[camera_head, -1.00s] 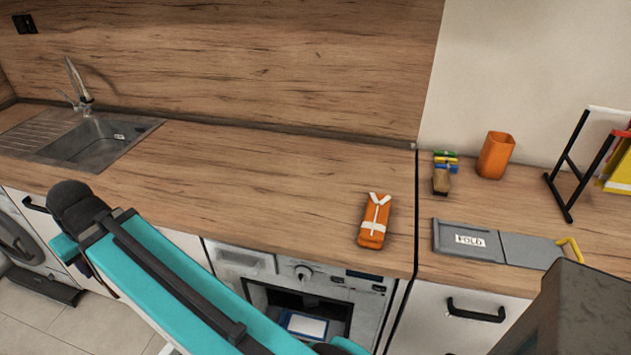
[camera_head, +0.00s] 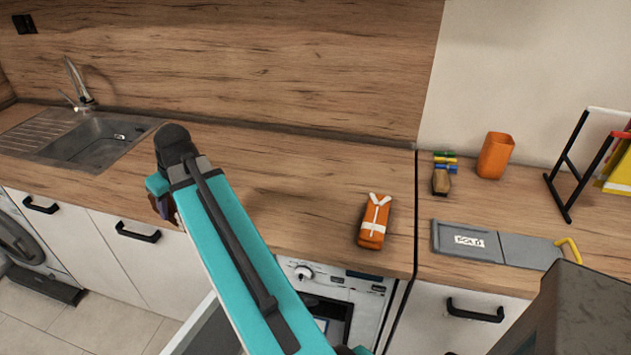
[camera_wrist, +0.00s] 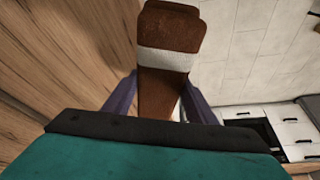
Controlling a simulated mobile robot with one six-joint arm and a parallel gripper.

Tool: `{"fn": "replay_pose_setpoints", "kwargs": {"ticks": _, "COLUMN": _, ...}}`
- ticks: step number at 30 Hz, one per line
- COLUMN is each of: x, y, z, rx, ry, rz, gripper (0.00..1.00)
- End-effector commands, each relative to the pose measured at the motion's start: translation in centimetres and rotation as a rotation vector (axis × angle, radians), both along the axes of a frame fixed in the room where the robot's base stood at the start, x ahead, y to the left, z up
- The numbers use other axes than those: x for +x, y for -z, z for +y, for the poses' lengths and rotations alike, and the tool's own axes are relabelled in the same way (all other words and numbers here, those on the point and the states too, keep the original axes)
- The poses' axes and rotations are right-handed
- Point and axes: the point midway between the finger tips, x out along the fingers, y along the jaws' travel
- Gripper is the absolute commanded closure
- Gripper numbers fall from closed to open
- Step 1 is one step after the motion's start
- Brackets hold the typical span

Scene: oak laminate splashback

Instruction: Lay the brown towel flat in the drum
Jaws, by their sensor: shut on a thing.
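The brown towel (camera_wrist: 172,50), with a white band across it, hangs between the purple fingers of my gripper (camera_wrist: 158,103) in the wrist view. My gripper is shut on it. In the head view a purple finger (camera_head: 160,205) shows at the counter's front edge; the towel is hidden there. A front-loading appliance (camera_head: 363,287) under the counter has a dark squarish opening (camera_head: 330,312), partly covered by my arm. My gripper is left of it and higher. A second appliance with a round door (camera_head: 18,240) stands at far left. I cannot tell which holds the drum.
An orange banded bundle (camera_head: 374,222) lies on the counter (camera_head: 290,185). To its right are a grey folding board (camera_head: 500,245), clips (camera_head: 446,163), an orange cup (camera_head: 495,155) and a rack (camera_head: 580,165). A sink (camera_head: 95,140) is at left. A pale panel (camera_head: 205,325) juts out below my arm.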

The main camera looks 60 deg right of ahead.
Motion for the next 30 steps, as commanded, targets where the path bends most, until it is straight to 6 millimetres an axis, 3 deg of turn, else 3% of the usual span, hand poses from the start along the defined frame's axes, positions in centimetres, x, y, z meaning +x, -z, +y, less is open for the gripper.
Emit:
{"fn": "replay_pose_setpoints", "kwargs": {"ticks": 3, "x": -0.8, "y": -0.4, "z": -3.4, "rx": 0.000, "ry": 0.010, "rz": -0.002, "gripper": 0.80}}
{"fn": "replay_pose_setpoints", "kwargs": {"ticks": 17, "x": -5.9, "y": -1.6, "z": -15.1, "rx": 0.000, "ry": 0.025, "rz": -0.003, "gripper": 0.80}}
{"fn": "replay_pose_setpoints", "kwargs": {"ticks": 30, "x": -13.2, "y": -2.8, "z": -25.6, "rx": 0.000, "ry": 0.038, "rz": -0.005, "gripper": 0.80}}
